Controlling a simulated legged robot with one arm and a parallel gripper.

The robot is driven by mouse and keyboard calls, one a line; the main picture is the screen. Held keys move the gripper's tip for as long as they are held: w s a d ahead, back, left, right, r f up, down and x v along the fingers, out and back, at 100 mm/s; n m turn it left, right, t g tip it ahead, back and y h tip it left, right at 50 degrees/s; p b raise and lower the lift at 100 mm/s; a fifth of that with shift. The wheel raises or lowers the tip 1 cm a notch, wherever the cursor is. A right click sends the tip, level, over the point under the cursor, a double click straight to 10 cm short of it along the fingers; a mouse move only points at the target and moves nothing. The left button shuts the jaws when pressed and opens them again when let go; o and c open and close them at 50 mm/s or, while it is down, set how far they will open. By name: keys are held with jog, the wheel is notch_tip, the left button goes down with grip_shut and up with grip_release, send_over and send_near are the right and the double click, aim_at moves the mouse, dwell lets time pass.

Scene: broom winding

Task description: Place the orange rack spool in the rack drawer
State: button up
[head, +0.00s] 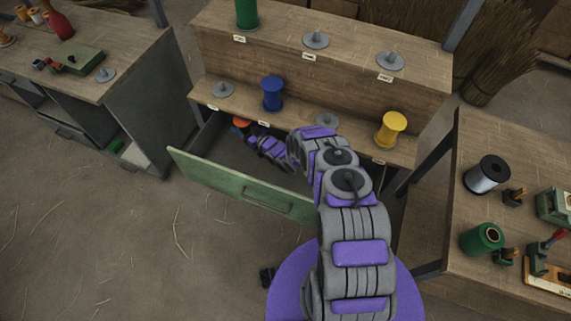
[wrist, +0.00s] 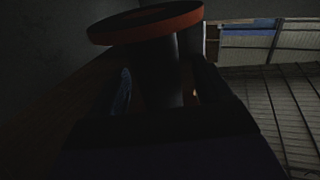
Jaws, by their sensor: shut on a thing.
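The orange spool (head: 240,124) shows in the head view at the back left of the open rack drawer, close under the lower shelf edge and partly hidden by my gripper. In the wrist view its orange flange (wrist: 145,22) stands above a dark core between my fingers. My gripper (wrist: 163,88) is shut on the spool's core; in the head view my gripper (head: 249,134) reaches into the drawer. The rack drawer (head: 240,187) has a green front and is pulled out. I cannot tell whether the spool touches the drawer floor.
The rack (head: 330,75) holds a blue spool (head: 272,93), a yellow spool (head: 391,129), a green spool (head: 246,14) and empty grey holders. A bench (head: 130,75) stands left. A table (head: 480,130) with spools and tools stands right. Floor before the drawer is mostly clear.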

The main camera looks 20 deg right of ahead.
jog(key=s+d+b, duration=0.3)
jog(key=s+d, duration=0.9)
jog(key=d, duration=0.2)
jog(key=f, duration=0.3)
jog(key=f+b, duration=0.1)
jog(key=shift+s+a+f, duration=0.1)
jog(key=shift+a+f, duration=0.15)
jog(key=o, duration=1)
jog(key=shift+a, duration=0.1)
jog(key=shift+d, duration=0.25)
